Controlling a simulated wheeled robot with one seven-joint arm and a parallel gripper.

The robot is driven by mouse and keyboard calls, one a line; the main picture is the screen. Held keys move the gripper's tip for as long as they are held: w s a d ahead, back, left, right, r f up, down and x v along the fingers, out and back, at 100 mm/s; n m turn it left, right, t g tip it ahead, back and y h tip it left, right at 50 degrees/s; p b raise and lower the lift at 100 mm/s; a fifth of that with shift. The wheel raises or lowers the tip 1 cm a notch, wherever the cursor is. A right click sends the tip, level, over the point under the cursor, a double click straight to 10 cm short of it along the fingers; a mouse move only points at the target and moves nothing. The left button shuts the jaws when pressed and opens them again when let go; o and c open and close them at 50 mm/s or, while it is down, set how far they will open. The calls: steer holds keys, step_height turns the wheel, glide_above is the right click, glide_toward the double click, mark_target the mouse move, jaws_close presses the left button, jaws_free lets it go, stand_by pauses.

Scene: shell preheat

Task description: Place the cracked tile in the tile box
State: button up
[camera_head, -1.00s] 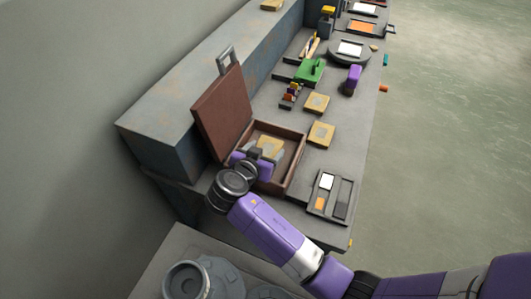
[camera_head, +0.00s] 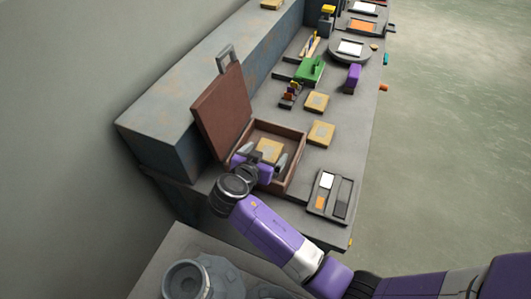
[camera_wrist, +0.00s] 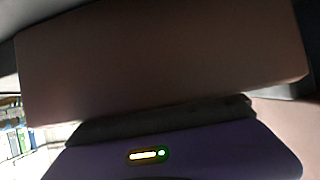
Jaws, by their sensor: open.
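The tile box (camera_head: 295,172) is a brown case on the bench with its lid (camera_head: 222,110) raised. A yellowish tile (camera_head: 269,149) with a greyish centre shows inside it; I cannot make out a crack. My gripper (camera_head: 268,160) is open at the box's near side, its grey fingers reaching inside beside the tile. Part of the tile is hidden by the gripper, so contact cannot be told. In the wrist view, a dark brown panel (camera_wrist: 160,60) fills most of the picture, above my purple gripper body. No tile shows there.
Two similar tiles (camera_head: 321,133) (camera_head: 317,101) lie on the bench beyond the box. A tray with coloured inserts (camera_head: 331,194) lies to the right. A green object (camera_head: 310,70) and a purple object (camera_head: 352,77) stand farther back. The raised lid and a grey block (camera_head: 160,135) bound the left.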

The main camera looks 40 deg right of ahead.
steer(key=shift+r, duration=0.25)
steer(key=b+v, duration=0.1)
steer(key=v, duration=1.1)
